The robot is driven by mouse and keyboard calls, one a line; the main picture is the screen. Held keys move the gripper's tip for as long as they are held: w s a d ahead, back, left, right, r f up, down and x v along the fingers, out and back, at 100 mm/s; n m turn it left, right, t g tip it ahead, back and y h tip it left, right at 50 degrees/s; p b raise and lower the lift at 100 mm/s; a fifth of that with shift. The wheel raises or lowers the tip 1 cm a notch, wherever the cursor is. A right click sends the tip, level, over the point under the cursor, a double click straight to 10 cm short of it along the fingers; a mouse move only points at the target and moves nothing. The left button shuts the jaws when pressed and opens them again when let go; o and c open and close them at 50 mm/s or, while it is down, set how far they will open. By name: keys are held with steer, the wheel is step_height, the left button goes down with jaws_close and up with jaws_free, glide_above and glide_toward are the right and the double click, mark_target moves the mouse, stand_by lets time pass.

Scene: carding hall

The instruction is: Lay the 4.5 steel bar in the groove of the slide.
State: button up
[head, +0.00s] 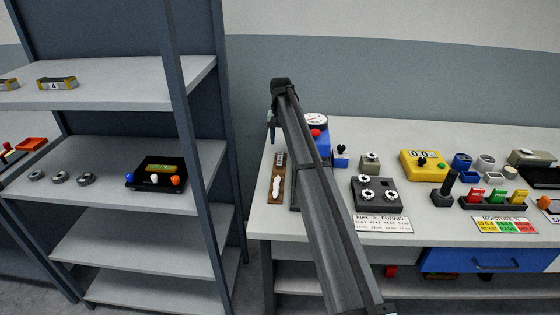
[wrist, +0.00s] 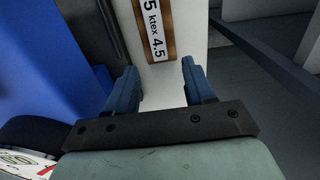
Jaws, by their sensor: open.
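My gripper (head: 271,128) hangs over the far left corner of the workbench, partly hidden by my arm. In the wrist view its two blue fingers (wrist: 165,86) are apart with nothing between them. Just ahead of them is a brown strip (wrist: 169,48) with a white label ending "5 ktex 4.5". It appears to be the far end of the narrow brown board (head: 276,180) with white pieces on it. A dark bar with brass-coloured ends (head: 57,83), apparently marked 4, lies on the upper left shelf, near another cut by the frame edge. I cannot identify the 4.5 bar or the slide's groove.
A blue device with a round dial (head: 317,121) stands close right of my gripper. A dark box with round knobs (head: 377,193), a "ktex > funnel" card (head: 383,224) and a yellow counter (head: 423,165) are further right. A shelf rack (head: 180,120) stands left, with a gap before the bench.

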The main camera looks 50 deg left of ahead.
mark_target(280, 160)
steer(key=shift+w+a+f, duration=0.1)
steer(key=shift+f, duration=2.5)
jaws_close()
